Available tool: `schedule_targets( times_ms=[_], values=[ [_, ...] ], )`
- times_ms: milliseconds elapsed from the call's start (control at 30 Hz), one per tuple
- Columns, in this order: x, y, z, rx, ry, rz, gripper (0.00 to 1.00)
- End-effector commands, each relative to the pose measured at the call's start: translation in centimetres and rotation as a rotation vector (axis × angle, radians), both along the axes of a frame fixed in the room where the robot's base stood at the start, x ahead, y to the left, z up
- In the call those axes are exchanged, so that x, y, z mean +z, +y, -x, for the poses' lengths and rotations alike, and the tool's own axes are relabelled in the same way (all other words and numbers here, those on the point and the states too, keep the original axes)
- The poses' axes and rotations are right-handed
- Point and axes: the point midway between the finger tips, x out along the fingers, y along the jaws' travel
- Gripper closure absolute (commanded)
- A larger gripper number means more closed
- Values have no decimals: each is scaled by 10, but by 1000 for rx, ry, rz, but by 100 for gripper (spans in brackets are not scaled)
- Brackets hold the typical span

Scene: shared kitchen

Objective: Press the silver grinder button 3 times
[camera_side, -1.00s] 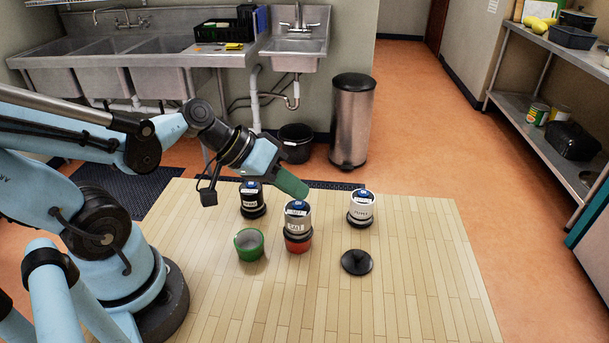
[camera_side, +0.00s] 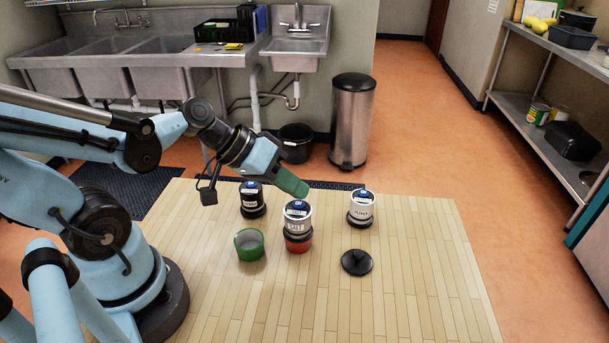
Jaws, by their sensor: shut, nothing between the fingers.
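The silver grinder (camera_side: 297,226) has a white label reading SALT and a blue button (camera_side: 297,206) on top. It stands upright on a red cup or base (camera_side: 298,245) near the middle of the wooden table (camera_side: 410,290). My gripper (camera_side: 304,193) has green fingers that are shut and empty. The fingertips point down to the right, at the top of the silver grinder. They overlap its upper back edge in the picture. I cannot tell whether they touch it or hover above or behind it.
A black grinder (camera_side: 252,201) stands to the left and a white-topped grinder (camera_side: 361,209) to the right. A green cup (camera_side: 249,244) is at front left. A black lid (camera_side: 356,263) lies at front right. The right and front of the table are clear.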

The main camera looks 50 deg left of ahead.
Motion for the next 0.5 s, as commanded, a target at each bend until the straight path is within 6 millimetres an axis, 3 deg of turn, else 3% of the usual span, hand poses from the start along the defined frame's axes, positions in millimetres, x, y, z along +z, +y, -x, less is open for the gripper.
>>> schedule_targets(
  times_ms=[500],
  values=[
    [9, 0, 0, 0, 0, 0, 100]
  ],
)
